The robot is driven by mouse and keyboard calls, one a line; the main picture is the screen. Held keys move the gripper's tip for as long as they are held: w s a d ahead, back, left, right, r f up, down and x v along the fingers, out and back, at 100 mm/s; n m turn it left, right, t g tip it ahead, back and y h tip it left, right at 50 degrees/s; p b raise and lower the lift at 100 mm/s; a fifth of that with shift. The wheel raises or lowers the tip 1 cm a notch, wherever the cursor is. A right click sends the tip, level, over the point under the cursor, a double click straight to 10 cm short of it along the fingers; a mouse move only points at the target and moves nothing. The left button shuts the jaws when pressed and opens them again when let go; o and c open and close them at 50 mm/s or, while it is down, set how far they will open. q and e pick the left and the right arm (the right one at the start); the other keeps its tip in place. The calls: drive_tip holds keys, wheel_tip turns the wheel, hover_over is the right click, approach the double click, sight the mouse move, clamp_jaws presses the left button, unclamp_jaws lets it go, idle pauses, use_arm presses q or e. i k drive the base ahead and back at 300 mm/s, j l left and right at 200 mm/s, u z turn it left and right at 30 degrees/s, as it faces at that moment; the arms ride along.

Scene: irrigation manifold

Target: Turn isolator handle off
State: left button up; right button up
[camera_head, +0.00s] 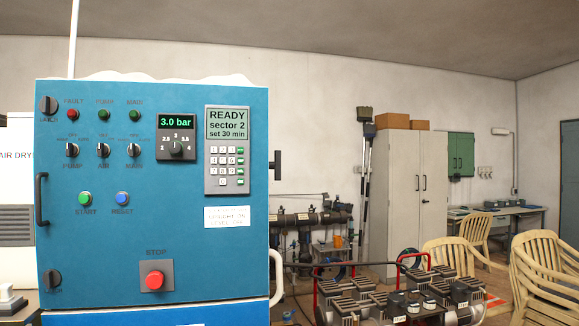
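A blue control cabinet (200,255) fills the left half of the head view. A black handle (278,165) with an upright bar sticks out from the cabinet's right side, a little above mid-height. It looks like the isolator handle, but I see no readable label on it. It is seen from the side, so I cannot tell its on or off position. The pressure display (176,122) reads 3.0 bar, and the keypad screen (227,124) reads READY, sector 2, set 30 min. Neither of my grippers is in view.
The cabinet front carries selector knobs, a red STOP button (154,280), a black door handle (41,199) and black latch knobs (48,105). A white curved handle (277,278) is at lower right. Compressors (400,300), chairs (540,270) and a locker (410,190) stand further right.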

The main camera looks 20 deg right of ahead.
sight(276, 165)
drive_tip(key=l+u, duration=0.15)
drive_tip(key=l, duration=0.65)
drive_tip(key=k+l+u, duration=0.1)
drive_tip(key=l, duration=0.7)
drive_tip(key=k+l+u, duration=0.15)
drive_tip(key=l, duration=0.6)
drive_tip(key=i+z, duration=0.35)
drive_tip(key=i, duration=0.3)
